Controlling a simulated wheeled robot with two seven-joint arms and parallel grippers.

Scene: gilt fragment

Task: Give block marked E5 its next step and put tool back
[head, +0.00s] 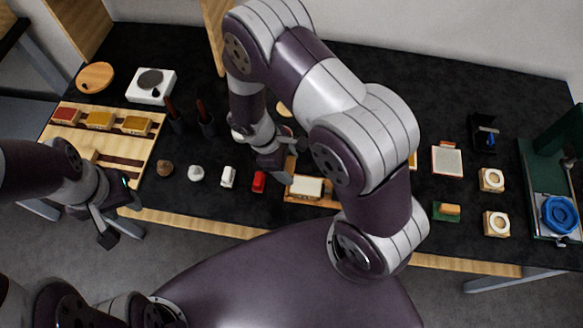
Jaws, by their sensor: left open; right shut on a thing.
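A block with a cream top (307,187) lies in a wooden tray (322,201) at the middle front of the table; no E5 mark can be read. My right gripper (278,170) is just left of this block, pointing down, shut on a thin tool that is mostly hidden by the fingers. I cannot tell whether the tool touches the block. More blocks, with red (65,115) and yellow-orange tops (100,120), sit in a wooden rack (95,143) at the left. My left gripper (108,226) is open and empty in front of the table's left edge.
Two dark cups (207,128) hold upright handles. A brown piece (165,168), a white cone (196,173), a white piece (228,177) and a red piece (259,181) line the front. A white scale (151,86) stands behind. A green press-like stand (545,175) is far right. My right arm hides the middle.

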